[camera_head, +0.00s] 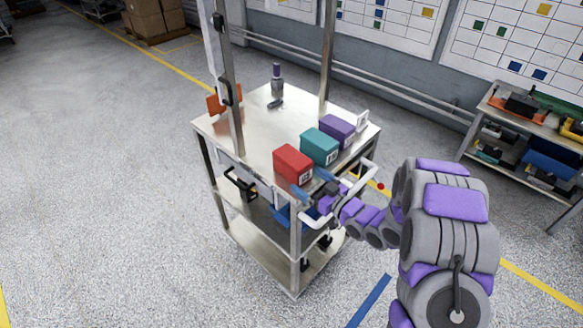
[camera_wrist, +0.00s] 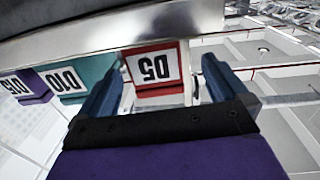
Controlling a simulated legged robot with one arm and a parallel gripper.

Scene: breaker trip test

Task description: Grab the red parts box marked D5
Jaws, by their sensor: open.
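The red parts box (camera_head: 292,164) sits on the top shelf of the metal cart (camera_head: 255,128), nearest in a row of three boxes. Its white label reads D5, upside down in the wrist view, where the red box (camera_wrist: 157,90) shows between my two blue fingers. My gripper (camera_head: 314,185) is open at the box's labelled front, by the cart's near right edge. The fingers appear to flank the box front in the wrist view; whether they touch it I cannot tell.
A teal box (camera_head: 320,147) marked D10 and a purple box (camera_head: 337,129) stand beside the red one. A white cart handle (camera_head: 372,172) is close to my arm. Uprights rise from the cart. A dark bottle (camera_head: 277,82) stands at the back.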

